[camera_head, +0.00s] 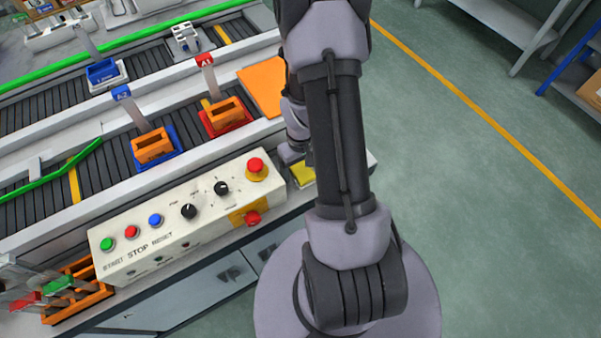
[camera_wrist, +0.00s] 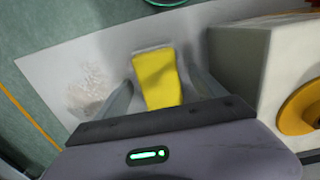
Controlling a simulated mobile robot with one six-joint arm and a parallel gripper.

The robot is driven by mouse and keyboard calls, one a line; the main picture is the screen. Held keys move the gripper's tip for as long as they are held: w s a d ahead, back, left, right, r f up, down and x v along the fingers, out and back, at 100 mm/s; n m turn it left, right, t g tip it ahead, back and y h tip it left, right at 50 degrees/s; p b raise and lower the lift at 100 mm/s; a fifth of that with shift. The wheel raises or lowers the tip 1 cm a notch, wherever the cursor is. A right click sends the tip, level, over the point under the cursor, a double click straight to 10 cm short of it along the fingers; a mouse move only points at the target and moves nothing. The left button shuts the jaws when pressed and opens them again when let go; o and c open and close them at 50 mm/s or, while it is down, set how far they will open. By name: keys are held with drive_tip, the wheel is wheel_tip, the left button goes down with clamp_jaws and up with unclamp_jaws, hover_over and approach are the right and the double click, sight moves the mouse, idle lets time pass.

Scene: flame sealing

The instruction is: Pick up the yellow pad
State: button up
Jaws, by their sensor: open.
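The yellow pad (camera_wrist: 157,80) lies on a pale surface in the wrist view, between the two fingers of my open gripper (camera_wrist: 160,92). The fingers stand apart on its left and right, and I see no clear contact. The near end of the pad is hidden by my gripper's body. In the head view only part of the yellow pad (camera_head: 303,174) shows, just left of my arm and right of the control box. My gripper's fingertips are mostly hidden behind my arm there.
The control box (camera_head: 140,240) with buttons and knobs stands close beside the pad; its side (camera_wrist: 235,58) shows at right in the wrist view. An orange sheet (camera_head: 262,88) and orange holders (camera_head: 153,146) are on the conveyor side. The green floor (camera_head: 480,200) at right is open.

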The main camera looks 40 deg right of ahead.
drive_tip(key=shift+r, duration=0.15)
drive_tip(key=c, duration=1.5)
